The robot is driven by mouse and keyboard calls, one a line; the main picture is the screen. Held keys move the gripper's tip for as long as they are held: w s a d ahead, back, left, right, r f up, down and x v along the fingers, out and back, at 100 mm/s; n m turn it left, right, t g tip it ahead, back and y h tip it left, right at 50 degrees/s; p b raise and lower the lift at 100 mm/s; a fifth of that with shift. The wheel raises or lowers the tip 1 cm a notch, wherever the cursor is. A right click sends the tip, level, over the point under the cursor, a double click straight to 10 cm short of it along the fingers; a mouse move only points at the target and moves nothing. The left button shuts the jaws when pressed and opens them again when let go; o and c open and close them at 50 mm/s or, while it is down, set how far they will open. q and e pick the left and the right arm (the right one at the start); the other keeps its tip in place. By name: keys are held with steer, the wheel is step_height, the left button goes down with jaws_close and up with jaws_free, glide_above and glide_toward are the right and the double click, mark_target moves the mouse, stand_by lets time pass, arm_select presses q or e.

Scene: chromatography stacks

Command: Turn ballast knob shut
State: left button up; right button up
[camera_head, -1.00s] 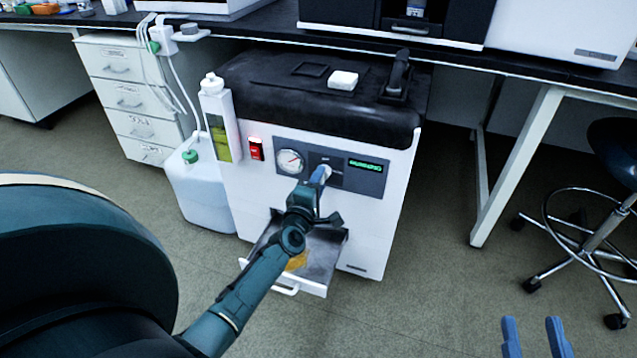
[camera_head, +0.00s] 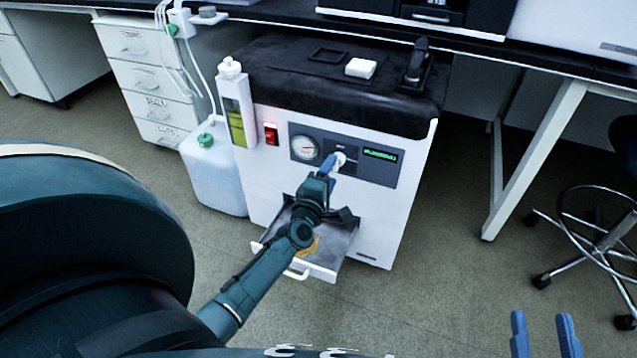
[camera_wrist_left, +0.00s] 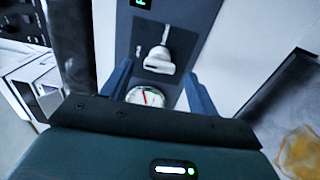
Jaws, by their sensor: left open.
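The ballast knob (camera_head: 341,158) is a pale knob on the dark control panel of the white pump, between the round gauge and the green display. In the left wrist view the knob (camera_wrist_left: 159,58) has a wide base and a narrow stem. My left gripper (camera_head: 327,166) is open at the panel. Its blue fingers (camera_wrist_left: 160,88) stand to either side, with the knob just beyond the tips; I cannot tell whether they touch it. My right gripper (camera_head: 543,334) is open and empty at the lower right, far from the pump.
A gauge (camera_head: 304,148) and lit red switch (camera_head: 271,134) lie left of the knob. An open stained tray (camera_head: 338,246) juts out beneath my left gripper. A white jug (camera_head: 212,172) stands left of the pump. The bench leg (camera_head: 530,160) and a stool (camera_head: 597,240) are right.

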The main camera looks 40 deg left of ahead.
arm_select(q)
steer(key=p+v, duration=0.2)
steer(key=v, duration=0.9)
steer(key=shift+s, duration=0.15)
